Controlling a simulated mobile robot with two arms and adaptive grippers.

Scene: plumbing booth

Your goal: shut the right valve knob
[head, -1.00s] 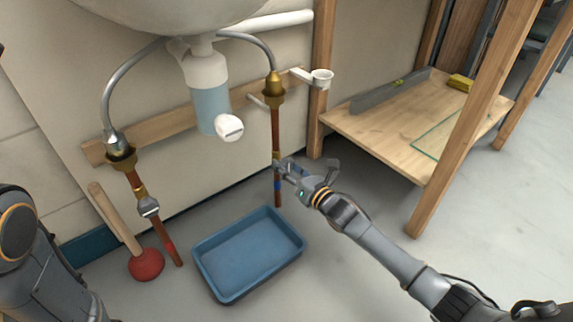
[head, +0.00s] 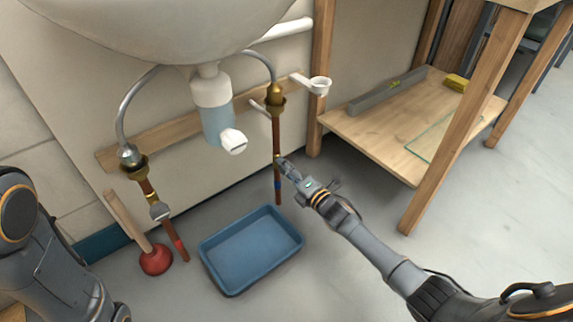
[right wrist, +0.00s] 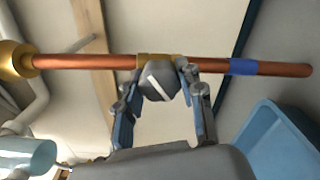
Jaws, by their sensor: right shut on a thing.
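The right valve knob (right wrist: 160,82) is grey with a white line across it, slanted to the copper pipe (right wrist: 95,62). It sits on a brass fitting of that pipe, which also shows upright in the head view (head: 277,140). My right gripper (head: 289,170) is shut on the knob, with one finger on either side of it in the right wrist view. In the head view the gripper mostly hides the knob. My left arm shows at the left edge, but its gripper is out of view.
A blue tray (head: 252,285) lies on the floor below. The left pipe has a grey knob (head: 159,210), with a red plunger (head: 156,260) beside it. The sink trap (head: 218,122) hangs between the pipes. A wooden shelf (head: 385,140) stands at right.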

